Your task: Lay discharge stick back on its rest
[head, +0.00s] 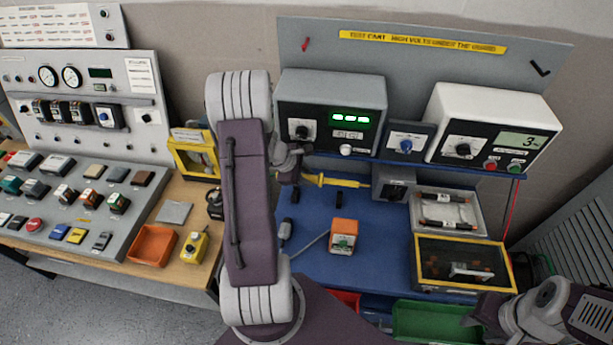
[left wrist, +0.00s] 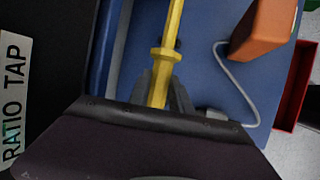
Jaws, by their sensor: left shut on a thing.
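The yellow discharge stick (head: 332,181) lies roughly level across the back of the blue bench top, below the instruments. My left gripper (head: 297,175) is shut on its left end. In the left wrist view the stick (left wrist: 172,27) runs away from between the fingers (left wrist: 162,85), with a yellow collar close to them. Two small black uprights, one at the left (head: 295,195) and one at the right (head: 339,198), stand just in front of the stick and look like its rest. I cannot tell whether the stick touches them. My right gripper (head: 488,316) is at the lower right; its jaws are unclear.
An orange-topped transformer (head: 344,232) with a grey lead stands on the blue bench top (head: 375,240). A clear-lidded box (head: 447,212) and a yellow-edged case (head: 462,264) are at right. Instruments (head: 330,105) stand on the shelf behind. A green bin (head: 430,322) is in front.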

